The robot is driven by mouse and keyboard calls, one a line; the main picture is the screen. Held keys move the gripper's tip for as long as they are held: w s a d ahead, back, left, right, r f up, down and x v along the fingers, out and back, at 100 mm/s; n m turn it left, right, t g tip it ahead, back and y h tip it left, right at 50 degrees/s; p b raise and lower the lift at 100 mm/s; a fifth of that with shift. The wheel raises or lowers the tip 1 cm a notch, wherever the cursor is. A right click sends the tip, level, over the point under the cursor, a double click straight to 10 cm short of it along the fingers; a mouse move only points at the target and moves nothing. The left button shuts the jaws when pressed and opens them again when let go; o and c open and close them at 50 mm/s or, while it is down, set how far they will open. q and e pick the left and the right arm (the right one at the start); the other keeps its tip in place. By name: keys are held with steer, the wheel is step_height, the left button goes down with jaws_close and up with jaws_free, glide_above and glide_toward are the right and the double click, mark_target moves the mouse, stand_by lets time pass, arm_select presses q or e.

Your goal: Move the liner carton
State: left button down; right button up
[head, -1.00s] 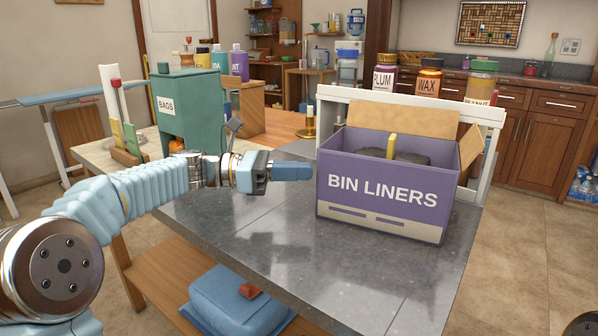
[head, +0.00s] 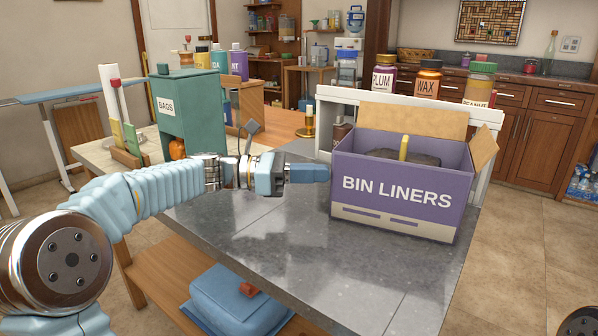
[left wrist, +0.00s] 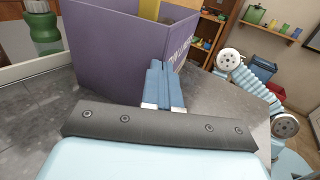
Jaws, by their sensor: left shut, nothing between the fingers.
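The liner carton (head: 397,203) is a purple open-topped box marked BIN LINERS, with tan flaps up. It stands upright on the grey tabletop and holds a dark bundle with a yellow piece. My left gripper (head: 322,173) is shut and empty, with its fingertips at the carton's left side, touching it or very close. In the left wrist view the shut fingers (left wrist: 163,75) point at the purple carton wall (left wrist: 115,50). My right gripper is not in view.
A white shelf frame (head: 497,150) stands behind the carton, with PLUM, WAX and PEANUT jars (head: 429,80) on top. A green BAGS box (head: 190,115) is at left. The grey tabletop (head: 300,245) is clear in front. A blue container (head: 235,300) sits below.

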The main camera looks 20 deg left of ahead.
arm_select(q)
steer(key=v, duration=1.3)
steer(key=shift+a, duration=0.35)
steer(key=shift+s, duration=0.1)
